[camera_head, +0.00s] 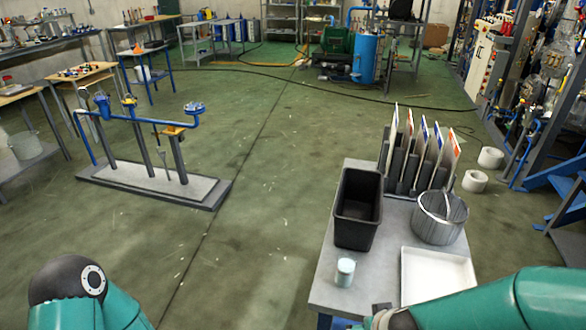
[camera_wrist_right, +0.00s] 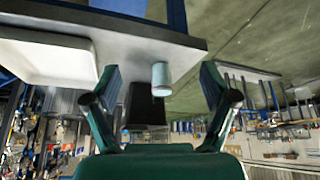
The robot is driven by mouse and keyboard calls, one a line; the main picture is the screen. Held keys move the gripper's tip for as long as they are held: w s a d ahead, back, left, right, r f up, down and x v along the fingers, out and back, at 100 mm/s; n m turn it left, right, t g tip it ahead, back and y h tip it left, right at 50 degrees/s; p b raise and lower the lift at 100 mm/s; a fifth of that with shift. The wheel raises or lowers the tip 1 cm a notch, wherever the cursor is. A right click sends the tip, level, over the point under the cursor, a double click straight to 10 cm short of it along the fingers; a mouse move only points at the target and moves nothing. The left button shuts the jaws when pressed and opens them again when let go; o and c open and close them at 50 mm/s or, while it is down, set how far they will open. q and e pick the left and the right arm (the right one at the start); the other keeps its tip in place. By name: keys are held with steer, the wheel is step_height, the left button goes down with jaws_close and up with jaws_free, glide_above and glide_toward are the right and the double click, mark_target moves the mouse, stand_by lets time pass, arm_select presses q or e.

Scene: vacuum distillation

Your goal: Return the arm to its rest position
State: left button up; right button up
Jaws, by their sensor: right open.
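My right arm (camera_head: 490,301) reaches in from the lower right in the head view, low over the near side of the small grey table (camera_head: 325,280). My right gripper (camera_wrist_right: 160,72) shows in the right wrist view with its two green fingers spread apart and nothing between them in contact. A small pale jar with a light blue lid (camera_head: 345,272) stands on the table; it also appears in the wrist view (camera_wrist_right: 161,80) beyond the gap between the fingers. My left arm (camera_head: 85,300) shows at the lower left; its gripper is out of the picture.
A blue pipe stand (camera_head: 155,122) is at left. Open green floor (camera_head: 255,200) lies between.

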steer(key=s+d+f+n+g, duration=0.1)
steer(key=s+f+g, duration=0.1)
steer(key=s+f, duration=0.35)
steer(key=s+f+g, duration=0.1)
steer(key=s+f, duration=0.1)
steer(key=f, duration=0.6)
steer(key=s+a+f+m+g+y, duration=0.1)
steer(key=s+a+f+m+y, duration=0.2)
steer(key=s+a+f, duration=0.2)
steer(key=shift+s+a+m+g+y, duration=0.3)
steer(key=shift+a+m+g, duration=0.05)
steer(key=shift+m+g, duration=0.05)
